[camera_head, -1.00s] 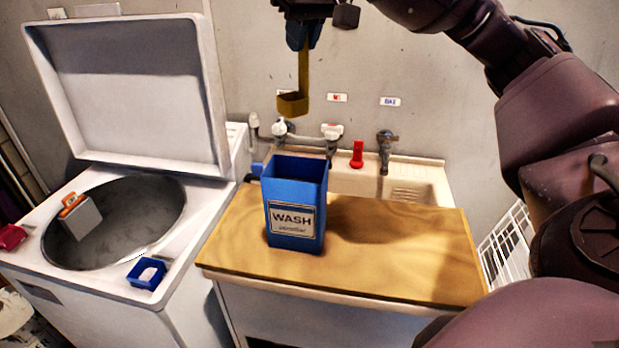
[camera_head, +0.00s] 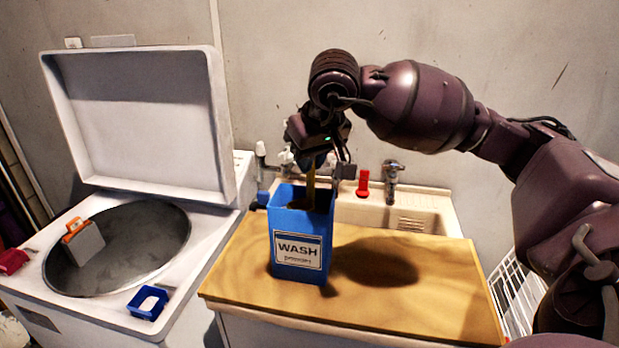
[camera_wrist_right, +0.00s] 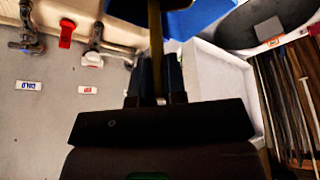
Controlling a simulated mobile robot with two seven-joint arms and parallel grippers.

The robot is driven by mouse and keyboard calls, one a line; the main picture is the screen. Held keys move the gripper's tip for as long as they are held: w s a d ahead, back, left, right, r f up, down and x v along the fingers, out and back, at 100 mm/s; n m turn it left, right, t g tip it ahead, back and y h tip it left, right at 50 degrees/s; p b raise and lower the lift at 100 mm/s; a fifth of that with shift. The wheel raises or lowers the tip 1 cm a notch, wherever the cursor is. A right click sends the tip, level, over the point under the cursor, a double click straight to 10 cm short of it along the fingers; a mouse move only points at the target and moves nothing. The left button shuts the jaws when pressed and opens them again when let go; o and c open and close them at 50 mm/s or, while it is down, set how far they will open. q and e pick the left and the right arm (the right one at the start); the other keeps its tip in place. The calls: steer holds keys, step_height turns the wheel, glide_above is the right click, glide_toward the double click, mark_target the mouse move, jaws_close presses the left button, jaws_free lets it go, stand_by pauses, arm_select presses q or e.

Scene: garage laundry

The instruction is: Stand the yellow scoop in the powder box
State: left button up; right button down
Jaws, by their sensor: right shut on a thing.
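The blue powder box (camera_head: 284,240), labelled WASH, stands upright and open-topped on the wooden board. The yellow scoop (camera_head: 310,188) hangs upright from my right gripper (camera_head: 313,160), its handle between the fingers. The scoop's lower part is inside the box's mouth, and its bowl is largely hidden by the walls. Whether it touches the bottom cannot be seen. In the right wrist view the scoop's handle (camera_wrist_right: 155,50) runs between the fingers toward the blue box (camera_wrist_right: 190,18). My left gripper is not in view.
The wooden board (camera_head: 430,270) lies over part of a sink with taps (camera_head: 391,175) and a red item (camera_head: 362,184) behind. A washer with raised lid (camera_head: 135,130) stands left, holding an orange-handled grey item (camera_head: 86,245) and a blue tray (camera_head: 136,310). The board's right side is clear.

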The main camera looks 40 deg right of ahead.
mark_target(308, 184)
step_height(308, 184, down, 4)
steer(key=shift+f, duration=0.1)
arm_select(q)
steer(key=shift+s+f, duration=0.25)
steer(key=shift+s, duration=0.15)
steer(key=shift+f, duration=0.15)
arm_select(e)
steer(key=shift+f+b, duration=0.2)
steer(key=shift+b, duration=0.1)
steer(key=c, duration=1.2)
jaws_free()
steer(key=shift+r, duration=0.1)
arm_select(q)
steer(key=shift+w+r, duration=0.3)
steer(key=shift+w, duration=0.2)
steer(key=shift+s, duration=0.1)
arm_select(e)
steer(key=shift+r, duration=0.15)
